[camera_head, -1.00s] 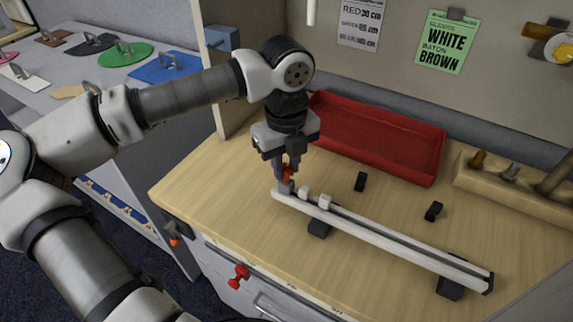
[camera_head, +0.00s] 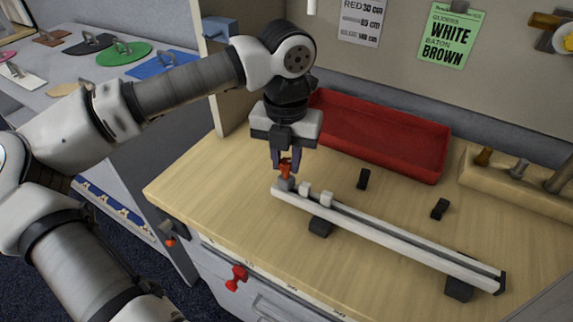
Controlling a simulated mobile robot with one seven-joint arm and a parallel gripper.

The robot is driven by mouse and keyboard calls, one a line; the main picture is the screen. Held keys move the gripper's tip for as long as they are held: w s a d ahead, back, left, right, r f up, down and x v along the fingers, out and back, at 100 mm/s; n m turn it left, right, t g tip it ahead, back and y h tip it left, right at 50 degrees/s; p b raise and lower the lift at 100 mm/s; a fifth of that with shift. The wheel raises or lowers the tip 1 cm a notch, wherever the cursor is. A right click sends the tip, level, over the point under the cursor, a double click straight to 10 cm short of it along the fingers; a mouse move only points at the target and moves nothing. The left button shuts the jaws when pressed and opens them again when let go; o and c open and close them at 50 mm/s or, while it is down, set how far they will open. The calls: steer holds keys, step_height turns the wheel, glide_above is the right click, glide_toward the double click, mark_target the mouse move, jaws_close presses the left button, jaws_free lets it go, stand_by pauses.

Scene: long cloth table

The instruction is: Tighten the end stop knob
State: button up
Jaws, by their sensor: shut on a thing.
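The end stop knob (camera_head: 286,167) is small and red-orange, on top of the grey end stop (camera_head: 286,183) at the left end of the white rail (camera_head: 400,240). My gripper (camera_head: 287,163) points down over that end, with its dark fingers shut on the knob from both sides. The rail rests on dark supports, one near its left part (camera_head: 320,226) and one near its right end (camera_head: 459,290).
A red tray (camera_head: 380,138) lies behind the rail. Two small black pieces (camera_head: 363,179) (camera_head: 440,209) lie on the wooden bench (camera_head: 210,190). A wooden tool block (camera_head: 520,190) stands at the right. Notes hang on the back panel. The bench's left part is clear.

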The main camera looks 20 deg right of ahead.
mark_target(286, 162)
steer(key=m+b, duration=0.1)
steer(key=m, duration=0.5)
steer(key=shift+f, duration=0.1)
steer(key=m+b, duration=0.1)
steer(key=m, duration=0.5)
steer(key=shift+m+b, duration=0.3)
steer(key=shift+m, duration=0.1)
steer(key=o, duration=1.7)
steer(key=shift+r+p, duration=2.55)
steer(key=shift+r, duration=1.55)
